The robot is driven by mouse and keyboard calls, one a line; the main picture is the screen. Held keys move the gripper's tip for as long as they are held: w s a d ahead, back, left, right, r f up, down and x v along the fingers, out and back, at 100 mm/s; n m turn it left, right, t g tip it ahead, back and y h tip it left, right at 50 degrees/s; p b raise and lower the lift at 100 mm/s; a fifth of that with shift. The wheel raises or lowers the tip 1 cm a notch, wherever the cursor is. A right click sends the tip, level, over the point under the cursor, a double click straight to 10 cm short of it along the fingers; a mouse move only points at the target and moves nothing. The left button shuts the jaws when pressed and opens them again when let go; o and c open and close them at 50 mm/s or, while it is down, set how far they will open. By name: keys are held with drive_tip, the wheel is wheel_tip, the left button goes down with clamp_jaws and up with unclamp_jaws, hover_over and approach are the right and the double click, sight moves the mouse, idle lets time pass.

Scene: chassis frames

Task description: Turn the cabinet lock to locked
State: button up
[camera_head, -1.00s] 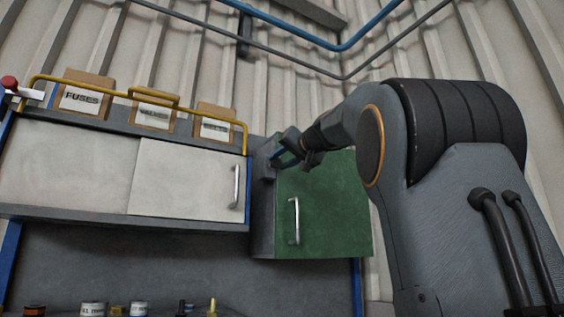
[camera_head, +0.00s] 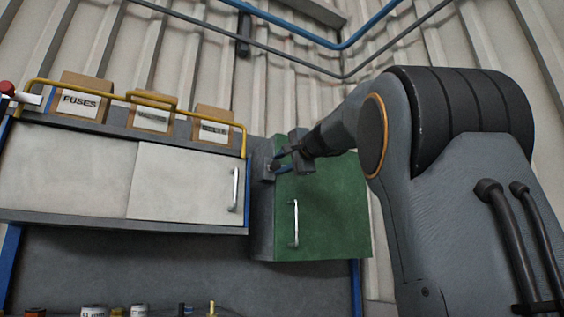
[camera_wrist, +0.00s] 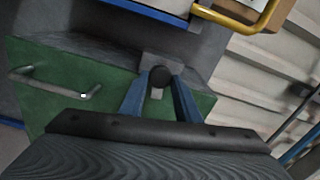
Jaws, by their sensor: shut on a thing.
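The green cabinet (camera_head: 335,205) is at the centre right, its door closed, with a silver bar handle (camera_head: 295,222). Its lock (camera_head: 268,171) is a small grey block near the upper left edge of the door. In the wrist view the lock has a dark round knob (camera_wrist: 160,76) in front of a grey block. My gripper (camera_head: 280,162) is at the lock, one blue finger on each side of the knob, shut on it. The fingers partly hide the lock, and its locked or unlocked marking cannot be read.
A white sliding-door cabinet (camera_head: 185,182) adjoins on the left. Boxes, one labelled FUSES (camera_head: 80,98), stand on top behind a yellow rail (camera_head: 245,140). Small jars (camera_head: 95,311) are on the bench below. My arm fills the right side.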

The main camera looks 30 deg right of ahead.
drive_tip(key=shift+m, duration=0.9)
drive_tip(key=shift+p, duration=0.3)
drive_tip(key=o, duration=1)
drive_tip(key=s+b, duration=0.3)
drive_tip(key=s, duration=0.4)
drive_tip(key=shift+s+d, duration=0.15)
drive_tip(key=shift+s, duration=0.25)
